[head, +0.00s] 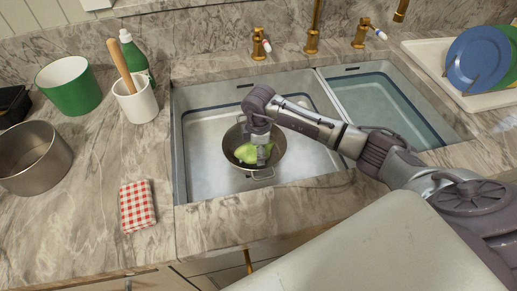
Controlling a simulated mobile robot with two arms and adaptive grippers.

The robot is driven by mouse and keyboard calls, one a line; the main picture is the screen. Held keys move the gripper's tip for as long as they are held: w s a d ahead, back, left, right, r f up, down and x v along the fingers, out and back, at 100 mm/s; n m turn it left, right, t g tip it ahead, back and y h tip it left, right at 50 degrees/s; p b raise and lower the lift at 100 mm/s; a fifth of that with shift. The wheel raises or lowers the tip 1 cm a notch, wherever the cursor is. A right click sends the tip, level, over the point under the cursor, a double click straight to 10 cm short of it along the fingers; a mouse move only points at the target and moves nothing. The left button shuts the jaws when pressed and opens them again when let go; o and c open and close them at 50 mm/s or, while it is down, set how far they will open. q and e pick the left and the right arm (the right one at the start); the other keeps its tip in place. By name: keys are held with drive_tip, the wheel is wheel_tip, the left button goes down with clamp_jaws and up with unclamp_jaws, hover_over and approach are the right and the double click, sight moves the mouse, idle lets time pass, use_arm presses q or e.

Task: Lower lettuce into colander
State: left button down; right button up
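The metal colander (277,161) stands in the left basin of the sink, with a handle at its front. The bright green lettuce (246,154) shows inside the colander's rim, at the lower part of my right gripper (262,160). My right arm reaches in from the right and its gripper points down over the colander. The gripper hides part of the lettuce. I cannot tell whether the fingers are closed on the lettuce or whether the lettuce touches the colander's bottom. My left gripper is not in view.
The sink (205,175) has a second basin (385,105) at right. Brass taps (312,40) stand behind it. On the left counter are a steel pot (38,170), green pot (75,92), utensil crock (136,103), green bottle (135,55) and checked cloth (137,207). A dish tray (425,55) holds plates (478,58).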

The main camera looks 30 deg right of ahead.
idle(0.3)
drive_tip(key=o, duration=1.5)
drive_tip(key=shift+c, duration=0.2)
